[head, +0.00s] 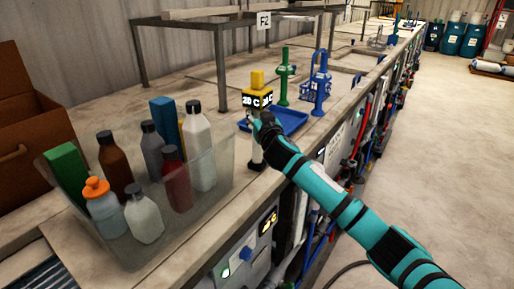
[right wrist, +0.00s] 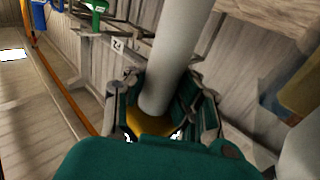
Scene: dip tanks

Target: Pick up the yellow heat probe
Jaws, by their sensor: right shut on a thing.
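The yellow heat probe (head: 257,80) stands upright near the bench's front edge. It has a yellow top, a dark band with a "20 C" display and a pale shaft. My right gripper (head: 262,125) is shut on it just below the display. In the right wrist view the fingers (right wrist: 163,112) close around the probe, with its grey shaft (right wrist: 170,60) running out between them and a bit of yellow behind. I cannot tell whether the probe's lower end touches the bench. My left gripper is not in view.
A clear bin (head: 190,215) with several bottles stands left of the probe. A blue tray (head: 290,122), a green stand (head: 283,75) and a blue rack (head: 318,85) stand behind it. Metal frames (head: 220,70) rise at the back. Hoses line the bench front; the floor (head: 440,130) at right is clear.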

